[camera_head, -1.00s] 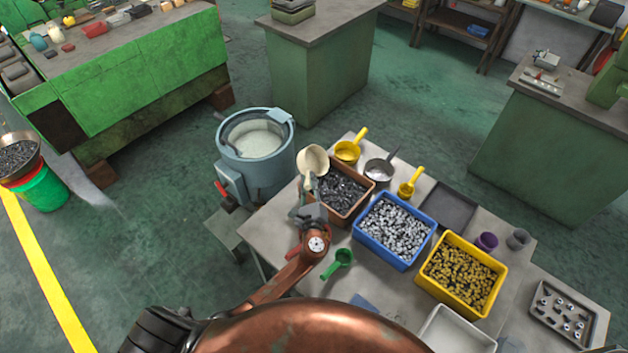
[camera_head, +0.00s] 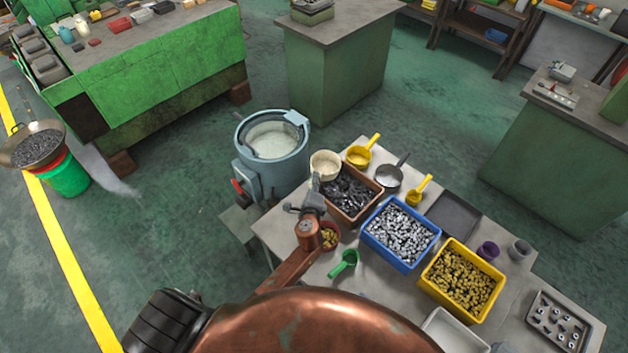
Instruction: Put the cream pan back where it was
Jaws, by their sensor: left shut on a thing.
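The cream pan (camera_head: 325,164) is at the back left corner of the grey table, beside the far left end of the brown bin of dark parts (camera_head: 349,194). My left gripper (camera_head: 316,184) is shut on it, on the near side; the gripper hides most of the handle. The pan's opening faces mostly up. I cannot tell whether the pan touches the table. My right gripper is not in view.
A yellow pan (camera_head: 360,157) and a grey pan (camera_head: 389,176) are right of the cream pan. A blue-grey round machine (camera_head: 272,165) stands close at left. A small reddish bowl (camera_head: 329,236) is beside my arm. Blue (camera_head: 402,266) and yellow (camera_head: 430,288) bins stand farther right.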

